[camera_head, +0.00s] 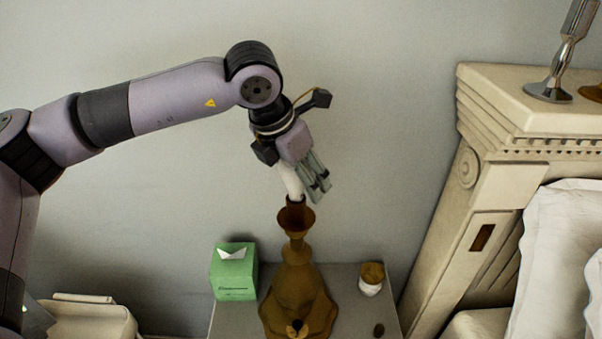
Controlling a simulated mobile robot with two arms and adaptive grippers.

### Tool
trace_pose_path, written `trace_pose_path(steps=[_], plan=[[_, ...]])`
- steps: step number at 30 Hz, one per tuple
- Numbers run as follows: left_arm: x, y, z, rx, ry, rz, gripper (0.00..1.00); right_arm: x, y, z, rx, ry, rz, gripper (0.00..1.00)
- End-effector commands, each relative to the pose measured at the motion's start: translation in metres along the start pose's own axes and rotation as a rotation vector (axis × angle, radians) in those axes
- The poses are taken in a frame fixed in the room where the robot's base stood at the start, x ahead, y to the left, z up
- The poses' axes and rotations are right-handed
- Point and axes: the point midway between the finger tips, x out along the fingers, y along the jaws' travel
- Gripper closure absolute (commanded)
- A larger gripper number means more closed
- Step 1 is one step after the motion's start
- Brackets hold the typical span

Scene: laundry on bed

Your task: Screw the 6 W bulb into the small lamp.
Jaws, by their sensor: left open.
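The brown lamp (296,285) stands upright on the bedside table, with a narrow neck and a cup-shaped top. A white, elongated bulb (291,182) stands slightly tilted above the lamp's top, its lower end at the socket (296,206). I cannot tell how deep it sits, and no wattage mark is readable. My left gripper (321,195) comes down from above, open, with its grey-green fingers just right of the bulb. Its body partly hides the bulb's upper end, so I cannot tell whether they touch. My right gripper is not in view.
On the grey bedside table (225,322) are a green tissue box (235,276), a small white and brown pot (371,282) and a small dark object (379,330). A cream carved headboard (452,225) stands to the right, bearing a metal lamp stand (562,65). Free wall lies behind.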

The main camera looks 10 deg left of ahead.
Motion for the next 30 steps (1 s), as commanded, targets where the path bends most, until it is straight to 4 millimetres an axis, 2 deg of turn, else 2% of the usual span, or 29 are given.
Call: trace_pose_path(steps=[4,25,30], plan=[[0.0001,0.0000,-0.0001,0.000,0.000,0.000,0.39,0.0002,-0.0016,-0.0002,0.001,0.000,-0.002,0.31],[-0.0005,0.0003,-0.0001,-0.001,0.001,0.000,0.86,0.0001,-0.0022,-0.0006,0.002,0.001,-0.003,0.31],[-0.0010,0.0005,0.0002,0.000,0.000,0.001,0.88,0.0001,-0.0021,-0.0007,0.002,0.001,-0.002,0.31]])
